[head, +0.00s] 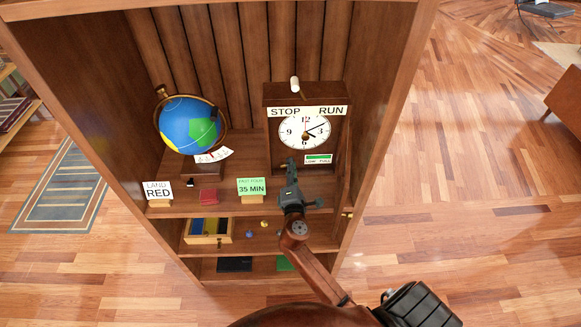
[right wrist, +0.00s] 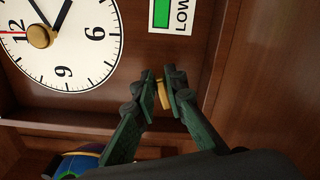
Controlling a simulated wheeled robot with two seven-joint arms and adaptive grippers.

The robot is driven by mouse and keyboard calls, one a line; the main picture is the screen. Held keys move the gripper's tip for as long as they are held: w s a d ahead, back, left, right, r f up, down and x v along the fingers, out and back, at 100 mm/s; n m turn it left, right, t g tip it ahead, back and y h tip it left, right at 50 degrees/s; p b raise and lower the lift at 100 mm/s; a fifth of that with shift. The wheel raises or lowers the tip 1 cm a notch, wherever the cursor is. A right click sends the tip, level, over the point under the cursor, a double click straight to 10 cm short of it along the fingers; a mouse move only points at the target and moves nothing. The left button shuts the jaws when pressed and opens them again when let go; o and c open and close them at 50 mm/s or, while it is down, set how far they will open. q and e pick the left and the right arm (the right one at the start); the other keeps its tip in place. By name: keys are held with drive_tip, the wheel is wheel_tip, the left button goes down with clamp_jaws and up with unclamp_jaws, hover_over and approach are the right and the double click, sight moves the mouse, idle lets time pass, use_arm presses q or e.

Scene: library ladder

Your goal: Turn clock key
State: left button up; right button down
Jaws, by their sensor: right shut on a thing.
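The wooden clock (head: 277,150) stands on the upper shelf of a bookcase, with a white dial. A small white lever (head: 294,83) sits on top, left of the middle between STOP and RUN. A green gauge (head: 318,157) marked LOW and FULL is below the dial. My right gripper (head: 291,164) reaches up to the lower front of the clock. In the right wrist view its fingers (right wrist: 164,88) are shut on a small brass-coloured key (right wrist: 163,96) at the clock front. The fingers hide most of the key. My left gripper is not in view.
A globe (head: 188,125) stands left of the clock. Cards LAND RED (head: 158,190) and 35 MIN (head: 251,187) and a red block (head: 208,196) are along the shelf edge. An open box (head: 208,239) and small balls are on the shelf below. The bookcase's right side wall (head: 375,130) is close to my arm.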

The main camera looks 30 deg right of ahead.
idle(0.3)
drive_tip(key=c, duration=2)
unclamp_jaws()
drive_tip(key=shift+o, duration=0.2)
drive_tip(key=v, duration=1.2)
drive_tip(key=shift+w+a, duration=0.1)
